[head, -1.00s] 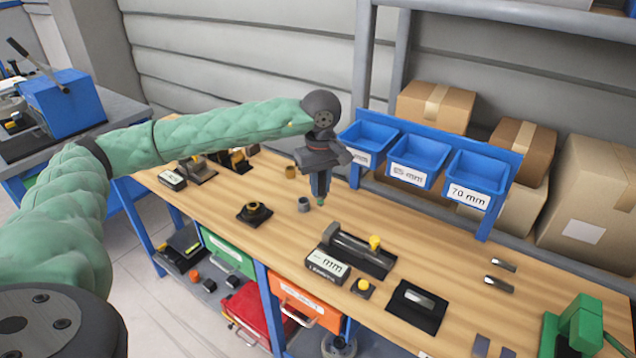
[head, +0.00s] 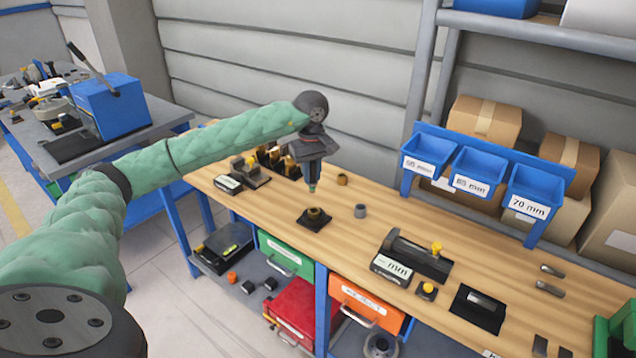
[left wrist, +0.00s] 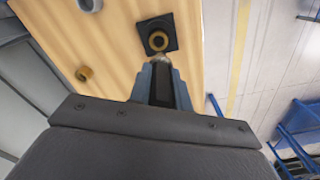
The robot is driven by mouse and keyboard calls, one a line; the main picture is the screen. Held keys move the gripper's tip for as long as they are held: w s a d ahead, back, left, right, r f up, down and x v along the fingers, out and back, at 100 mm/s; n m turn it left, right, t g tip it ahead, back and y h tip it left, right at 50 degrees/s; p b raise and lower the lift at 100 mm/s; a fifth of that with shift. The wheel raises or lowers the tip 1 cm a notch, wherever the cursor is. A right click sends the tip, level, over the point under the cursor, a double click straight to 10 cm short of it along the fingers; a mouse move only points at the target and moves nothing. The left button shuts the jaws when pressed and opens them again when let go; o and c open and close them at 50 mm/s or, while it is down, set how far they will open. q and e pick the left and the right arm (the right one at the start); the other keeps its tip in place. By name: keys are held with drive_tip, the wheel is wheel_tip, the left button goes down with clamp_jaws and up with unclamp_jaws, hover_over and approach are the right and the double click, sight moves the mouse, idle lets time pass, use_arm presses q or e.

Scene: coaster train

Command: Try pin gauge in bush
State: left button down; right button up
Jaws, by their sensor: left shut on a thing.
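The bush (head: 314,213) is a brass-coloured ring set in a square black holder (head: 305,223) on the wooden bench. It also shows in the left wrist view (left wrist: 158,40). My left gripper (head: 313,180) points down above the bush and is shut on the pin gauge. Only a small end of the pin gauge (head: 312,189) shows below the fingers, greenish in the head view. In the left wrist view its tip (left wrist: 159,57) is at the near edge of the bush; it looks apart from it in the head view. My right gripper is out of view.
A brown ring (head: 342,179) and a grey ring (head: 360,212) stand loose close by. A labelled black block (head: 420,255) with a yellow knob lies to the right. Blue bins (head: 478,172) stand at the back. Racked pieces (head: 278,160) are behind on the left.

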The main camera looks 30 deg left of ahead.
sight(314, 191)
use_arm(q)
drive_tip(key=shift+s, duration=0.1)
drive_tip(key=shift+w+d+f, duration=0.3)
drive_tip(key=shift+w+d, duration=0.05)
drive_tip(key=shift+f, duration=0.2)
drive_tip(key=shift+s+a+f, duration=0.25)
drive_tip(key=shift+s+f, duration=0.05)
drive_tip(key=shift+f, duration=0.2)
drive_tip(key=shift+w+d+f, duration=0.1)
drive_tip(key=shift+f, duration=0.45)
drive_tip(key=shift+w+d+f, duration=0.1)
drive_tip(key=shift+f, duration=0.45)
drive_tip(key=shift+a+f+b, duration=0.15)
drive_tip(key=shift+b, duration=0.3)
drive_tip(key=shift+f, duration=0.3)
drive_tip(key=shift+f+b, duration=0.25)
drive_tip(key=shift+b, duration=0.25)
drive_tip(key=shift+f, duration=0.3)
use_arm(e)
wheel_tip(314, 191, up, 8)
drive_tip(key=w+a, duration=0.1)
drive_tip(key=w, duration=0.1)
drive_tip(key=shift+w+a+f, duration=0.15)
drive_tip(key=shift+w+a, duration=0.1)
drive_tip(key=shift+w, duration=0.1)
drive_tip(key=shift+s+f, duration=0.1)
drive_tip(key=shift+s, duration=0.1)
